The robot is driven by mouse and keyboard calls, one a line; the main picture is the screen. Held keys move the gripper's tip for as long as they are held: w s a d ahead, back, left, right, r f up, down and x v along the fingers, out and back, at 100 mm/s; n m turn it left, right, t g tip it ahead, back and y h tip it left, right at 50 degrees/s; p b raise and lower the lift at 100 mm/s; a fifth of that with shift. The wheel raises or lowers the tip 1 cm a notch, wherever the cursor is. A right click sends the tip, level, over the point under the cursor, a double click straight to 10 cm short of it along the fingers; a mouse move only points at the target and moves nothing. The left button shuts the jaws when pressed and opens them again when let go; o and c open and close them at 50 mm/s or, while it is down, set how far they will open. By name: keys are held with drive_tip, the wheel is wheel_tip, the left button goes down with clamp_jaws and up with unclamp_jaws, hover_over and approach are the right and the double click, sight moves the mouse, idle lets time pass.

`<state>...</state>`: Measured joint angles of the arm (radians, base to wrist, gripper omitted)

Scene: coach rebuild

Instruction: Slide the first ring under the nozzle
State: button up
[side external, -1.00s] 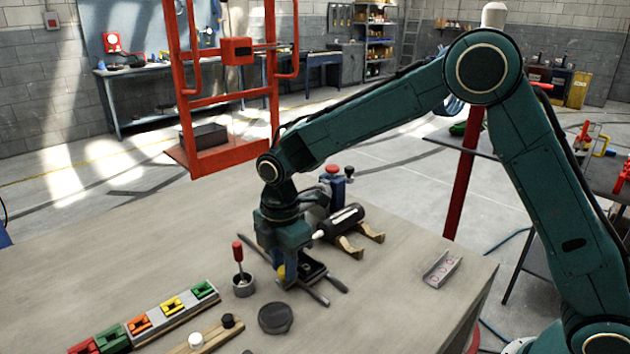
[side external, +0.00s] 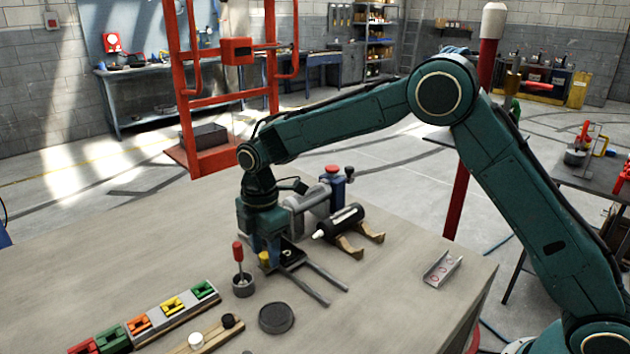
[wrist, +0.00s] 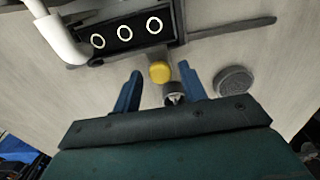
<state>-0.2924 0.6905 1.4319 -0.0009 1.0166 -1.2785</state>
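A black sliding tray (wrist: 108,43) with several white ring outlines, three showing (wrist: 125,33), sits on dark rails (side external: 318,272). In the side view its surface (side external: 291,256) is partly hidden by my gripper. A yellow knob (wrist: 160,72) is at the tray's near side. My gripper (wrist: 159,70) is low over the table, with its blue fingers open on either side of the knob and gaps showing on both sides. A pale bent pipe (wrist: 60,38), apparently the nozzle, reaches the tray's left end in the wrist view. Its tip is hard to place over a ring.
A grey pot (side external: 243,287) with a red-handled tool stands just left of my gripper. A black disc (side external: 276,318) lies in front. A black cartridge (side external: 340,224) rests in a wooden cradle behind the rails. The right of the table is mostly clear.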

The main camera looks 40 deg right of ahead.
drive_tip(key=shift+r, duration=0.1)
idle(0.3)
wheel_tip(320, 180, up, 14)
drive_tip(key=shift+f, duration=0.15)
idle(0.5)
drive_tip(key=shift+s, duration=0.1)
drive_tip(key=s+d+r+m+t, duration=0.1)
drive_tip(key=s+d+r+m, duration=0.35)
drive_tip(key=s, duration=0.35)
drive_tip(key=s+d+r+m+t, duration=0.2)
drive_tip(key=s+d+r+m, duration=0.2)
drive_tip(key=s+d, duration=0.3)
drive_tip(key=s+d+f+m+t, duration=0.1)
drive_tip(key=s+f+m, duration=0.1)
drive_tip(key=s, duration=0.4)
drive_tip(key=s+d+f+m, duration=0.1)
drive_tip(key=s+f+m, duration=0.1)
drive_tip(key=s+m, duration=0.2)
drive_tip(key=s+d+f+m+t, duration=0.1)
drive_tip(key=s+d+f+m, duration=0.1)
drive_tip(key=s, duration=0.6)
drive_tip(key=shift+s+f+m+t, duration=0.2)
drive_tip(key=shift+s+m+t, duration=0.1)
drive_tip(key=shift+m, duration=0.45)
